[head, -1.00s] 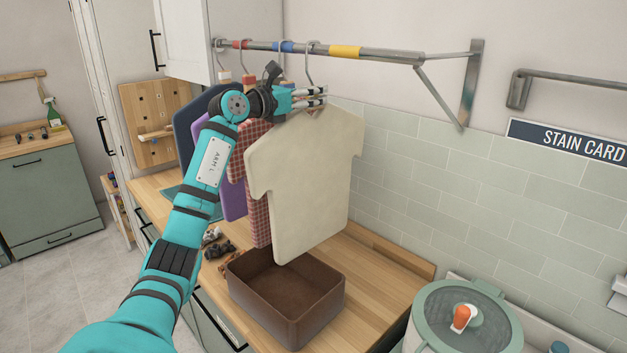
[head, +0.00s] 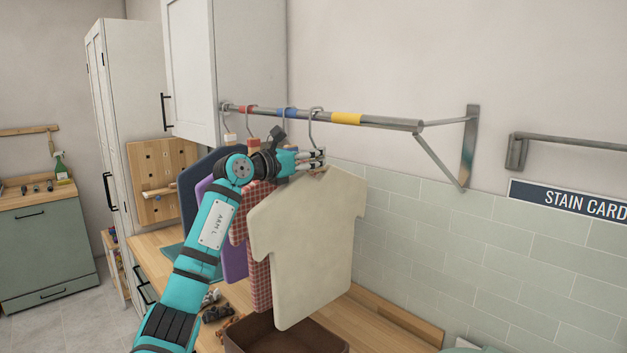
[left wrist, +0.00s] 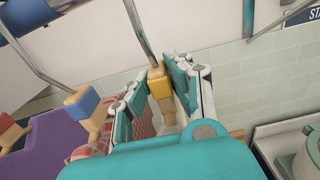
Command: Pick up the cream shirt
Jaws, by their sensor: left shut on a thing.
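The cream shirt (head: 308,245) hangs in front of the other garments in the head view, its hanger hook (head: 312,128) still over the metal rail. My left gripper (head: 318,157) is at the shirt's collar, shut on the hanger's neck just below the hook. The gripper and my arm hide part of the hanger. My right gripper is not in view.
The rail (head: 385,122) ends at a wall bracket (head: 468,150) on the right. A red checked shirt (head: 259,270), a purple garment (head: 234,262) and a dark blue one hang close behind to the left. A brown bin (head: 255,338) stands on the wooden counter below the shirt.

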